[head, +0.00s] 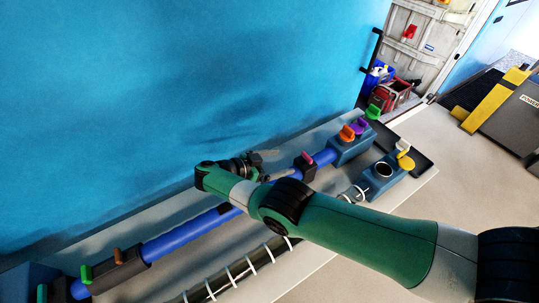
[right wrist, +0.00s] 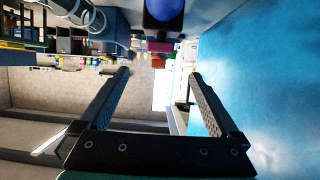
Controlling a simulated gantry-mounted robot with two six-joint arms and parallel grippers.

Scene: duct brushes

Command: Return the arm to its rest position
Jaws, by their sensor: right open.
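My right arm comes in from the lower right in the head view and bends back above the long blue pipe (head: 180,238). My right gripper (head: 272,169) is near the wall side of the pipe, small and partly hard to make out. In the right wrist view my right gripper (right wrist: 158,76) has its two dark fingers wide apart, with nothing between them. The pipe's round blue end or section (right wrist: 165,9) shows at the top of that view, apart from the fingers. My left gripper is in neither view.
Dark holders with a pink lever (head: 306,157) and green lever (head: 86,273) grip the pipe. A dark tube with white rings (head: 238,268) lies in front. A blue block with a yellow lever (head: 405,161) and a black tray (head: 421,163) are at right. A blue wall (head: 180,80) stands behind.

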